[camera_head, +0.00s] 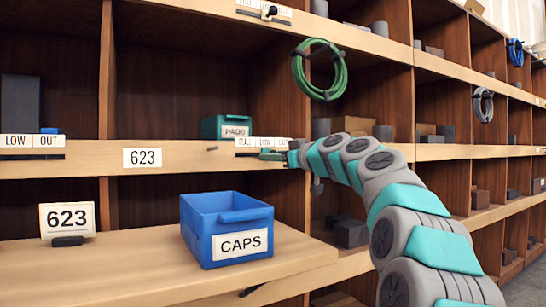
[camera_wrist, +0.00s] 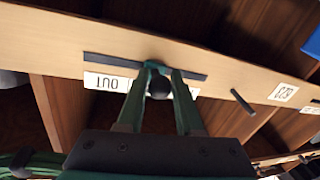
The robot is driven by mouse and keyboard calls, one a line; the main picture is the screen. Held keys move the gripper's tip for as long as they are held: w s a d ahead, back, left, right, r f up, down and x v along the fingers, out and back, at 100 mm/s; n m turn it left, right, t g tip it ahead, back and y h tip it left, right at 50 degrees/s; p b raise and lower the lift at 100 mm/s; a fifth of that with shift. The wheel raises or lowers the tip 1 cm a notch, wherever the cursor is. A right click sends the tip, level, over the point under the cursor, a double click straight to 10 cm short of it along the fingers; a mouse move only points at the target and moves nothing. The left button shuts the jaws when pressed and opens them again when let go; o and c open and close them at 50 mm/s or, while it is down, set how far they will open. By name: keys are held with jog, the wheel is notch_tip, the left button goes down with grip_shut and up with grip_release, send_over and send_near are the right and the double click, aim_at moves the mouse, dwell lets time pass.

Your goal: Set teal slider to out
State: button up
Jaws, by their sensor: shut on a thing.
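The teal slider (camera_wrist: 154,66) sits in a dark slot on the wooden shelf edge, about midway along it in the wrist view. Its dark round knob (camera_wrist: 158,88) is between the two fingers of my gripper (camera_wrist: 158,100), which is shut on it. The OUT label (camera_wrist: 106,83) shows on the left of the gripper in the wrist view, upside down. Another label on the right is mostly hidden by a finger. In the head view my gripper (camera_head: 276,155) is at the slot below the FULL LOW OUT label strip (camera_head: 262,142); the fingers largely cover the slider there.
A blue CAPS bin (camera_head: 226,229) stands on the board below, and a teal PADS bin (camera_head: 226,126) stands in the cubby behind. A green coil (camera_head: 319,69) hangs above my arm. Another labelled slot (camera_head: 32,156) is at the left of the same shelf edge.

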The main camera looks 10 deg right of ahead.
grip_shut()
dwell(0.3)
dwell(0.6)
jog(key=w+d, duration=0.2)
jog(key=d, duration=0.4)
dwell(0.4)
jog(key=o, duration=0.8)
grip_release()
jog(key=shift+d, duration=0.15)
jog(key=shift+b, duration=0.3)
jog(key=b+v, duration=0.1)
jog(key=v, duration=0.6)
jog(key=shift+s, duration=0.4)
